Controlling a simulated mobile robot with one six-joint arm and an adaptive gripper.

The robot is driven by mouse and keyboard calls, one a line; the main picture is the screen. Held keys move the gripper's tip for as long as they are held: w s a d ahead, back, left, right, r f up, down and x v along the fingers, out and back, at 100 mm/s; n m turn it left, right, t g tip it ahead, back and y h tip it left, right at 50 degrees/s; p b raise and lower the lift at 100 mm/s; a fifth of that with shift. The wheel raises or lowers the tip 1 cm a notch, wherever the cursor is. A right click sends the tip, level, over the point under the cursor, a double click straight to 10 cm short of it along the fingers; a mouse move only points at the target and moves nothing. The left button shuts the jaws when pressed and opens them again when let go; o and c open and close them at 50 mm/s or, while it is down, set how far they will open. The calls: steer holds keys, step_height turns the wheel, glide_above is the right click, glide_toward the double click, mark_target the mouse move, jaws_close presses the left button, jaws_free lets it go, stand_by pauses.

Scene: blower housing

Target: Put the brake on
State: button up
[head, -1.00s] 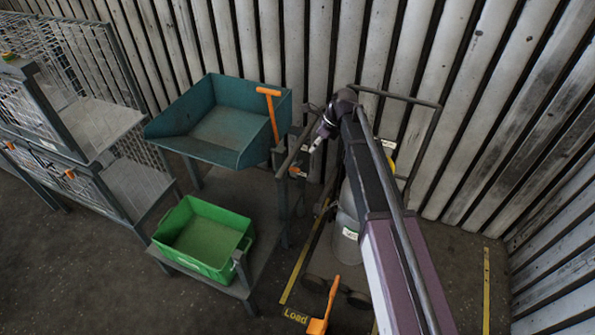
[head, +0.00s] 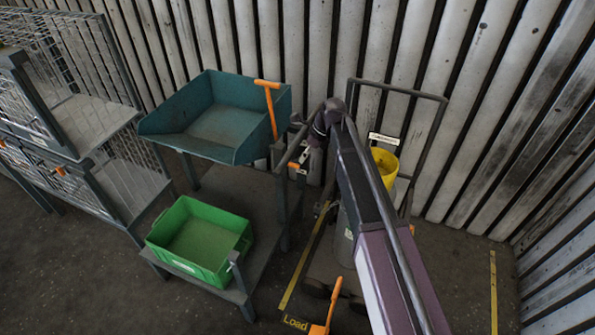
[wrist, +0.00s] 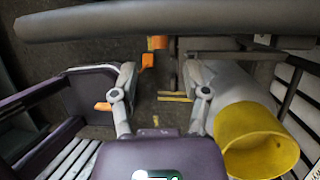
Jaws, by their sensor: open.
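An orange lever (head: 325,318) stands low at the front of the wheeled cart, by the "Load" floor marking; I cannot tell for sure that it is the brake. The cart's grey tube frame (head: 443,110) rises by the wall. My gripper (wrist: 160,75) is open and empty in the wrist view, with floor showing between its fingers. An orange piece (wrist: 147,61) shows beyond the fingers, apart from them. In the head view my gripper is mostly hidden behind my arm, near the rail beside the cart.
A yellow bucket (wrist: 255,140) is close to the right finger. A dark bar (wrist: 160,22) crosses the top of the wrist view. A teal tray (head: 215,125) with an orange T-handle (head: 267,85) and a green crate (head: 200,240) stand left. Floor at lower left is clear.

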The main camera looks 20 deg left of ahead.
mark_target(298, 166)
steer(key=shift+b+x, duration=2.5)
steer(key=shift+x, duration=0.55)
jaws_close()
